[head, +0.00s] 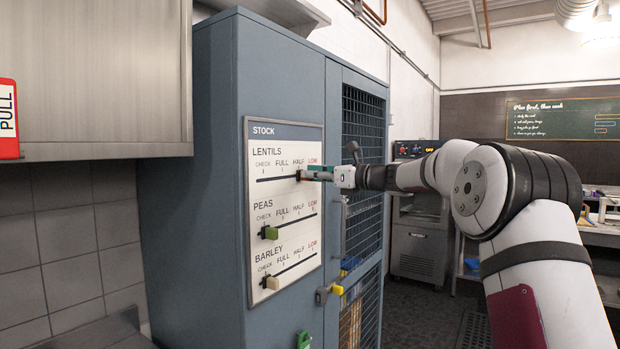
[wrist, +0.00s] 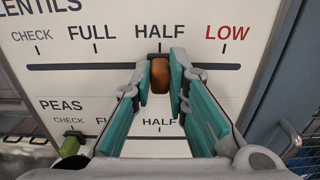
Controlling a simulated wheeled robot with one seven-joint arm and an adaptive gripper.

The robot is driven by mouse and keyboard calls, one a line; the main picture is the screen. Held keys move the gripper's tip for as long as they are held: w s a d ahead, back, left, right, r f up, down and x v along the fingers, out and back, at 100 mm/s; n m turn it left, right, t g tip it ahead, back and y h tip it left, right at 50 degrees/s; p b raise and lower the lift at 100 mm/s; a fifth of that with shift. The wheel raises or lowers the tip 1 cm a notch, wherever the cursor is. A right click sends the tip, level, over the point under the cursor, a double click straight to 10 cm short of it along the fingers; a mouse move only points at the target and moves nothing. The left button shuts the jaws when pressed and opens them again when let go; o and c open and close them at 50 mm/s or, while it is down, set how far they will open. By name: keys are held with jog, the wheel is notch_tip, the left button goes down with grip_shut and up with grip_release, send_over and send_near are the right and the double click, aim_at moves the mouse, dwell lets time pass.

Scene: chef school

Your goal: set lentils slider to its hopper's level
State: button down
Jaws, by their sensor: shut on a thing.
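The stock board (head: 250,200) on the side of a blue-grey cabinet has a lentils track (head: 275,179) marked CHECK, FULL, HALF and LOW. The lentils slider is a brown knob (wrist: 160,72); in the wrist view it sits on the black track (wrist: 90,67) directly below the HALF mark. My gripper (head: 303,174) reaches the board from the right. In the wrist view its teal fingers (wrist: 161,88) are shut on the brown knob, one on each side. In the head view the fingers cover the knob. No lentils hopper can be made out in either view.
Below, the green peas slider (head: 269,232) and the cream barley slider (head: 270,282) both stand at CHECK. The cabinet's mesh door (head: 362,150) with a handle (head: 343,228) is just right of the board. A steel wall cupboard (head: 95,75) hangs at left.

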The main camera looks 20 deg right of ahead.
jog(key=c, duration=1.6)
grip_release()
jog(key=shift+o, duration=0.2)
jog(key=shift+s, duration=0.1)
jog(key=v, duration=1.2)
jog(key=shift+a, duration=0.1)
